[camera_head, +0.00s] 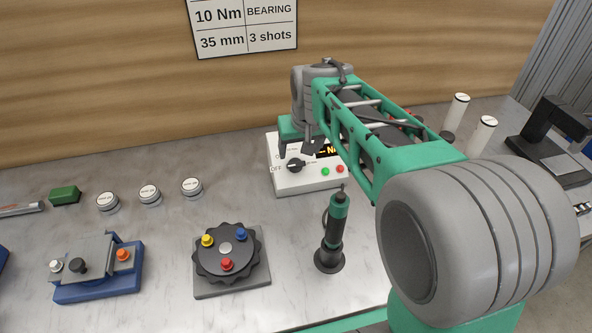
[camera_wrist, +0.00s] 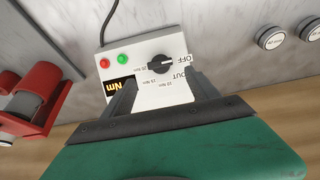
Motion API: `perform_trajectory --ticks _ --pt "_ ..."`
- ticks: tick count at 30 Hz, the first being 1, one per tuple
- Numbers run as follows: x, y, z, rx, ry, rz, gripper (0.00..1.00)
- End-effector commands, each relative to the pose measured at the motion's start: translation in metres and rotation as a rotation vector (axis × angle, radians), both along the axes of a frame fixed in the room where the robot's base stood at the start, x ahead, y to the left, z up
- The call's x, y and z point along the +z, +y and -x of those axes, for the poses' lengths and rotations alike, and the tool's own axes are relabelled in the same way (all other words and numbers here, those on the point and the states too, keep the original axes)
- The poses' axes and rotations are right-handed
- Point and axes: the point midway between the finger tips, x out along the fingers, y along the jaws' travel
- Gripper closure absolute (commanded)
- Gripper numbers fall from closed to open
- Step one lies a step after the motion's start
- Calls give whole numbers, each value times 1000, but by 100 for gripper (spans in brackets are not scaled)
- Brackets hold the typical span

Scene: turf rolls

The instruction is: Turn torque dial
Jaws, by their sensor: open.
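The black torque dial (camera_head: 296,166) is on the sloped face of a white control box (camera_head: 285,184). In the wrist view the dial (camera_wrist: 159,64) shows near the middle, its white mark toward the OFF label. Torque labels in Nm ring it on the white panel (camera_wrist: 172,95). My gripper (camera_head: 297,147) is open and empty above the box, close to the dial. In the wrist view its two fingers (camera_wrist: 162,80) are spread apart, with the dial just beyond their tips. I see no contact with the dial. The display (camera_wrist: 119,86) is partly hidden by a finger.
A green button (camera_head: 325,171) and a red button (camera_head: 340,169) sit beside the dial. A green screwdriver (camera_head: 336,223) stands upright in front. A black rotary fixture (camera_head: 226,252) is to the left. A sign (camera_head: 244,27) on the wall reads 10 Nm, 35 mm, bearing, 3 shots.

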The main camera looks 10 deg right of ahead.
Motion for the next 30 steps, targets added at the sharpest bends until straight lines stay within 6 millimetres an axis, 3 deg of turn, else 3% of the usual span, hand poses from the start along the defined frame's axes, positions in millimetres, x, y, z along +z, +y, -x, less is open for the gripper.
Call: perform_trajectory --ticks 15,23,30 --pt "-68 3 -31 4 1 0 31" --pt "-70 3 -32 4 -1 0 31" --pt "-70 3 -32 4 -1 0 51"
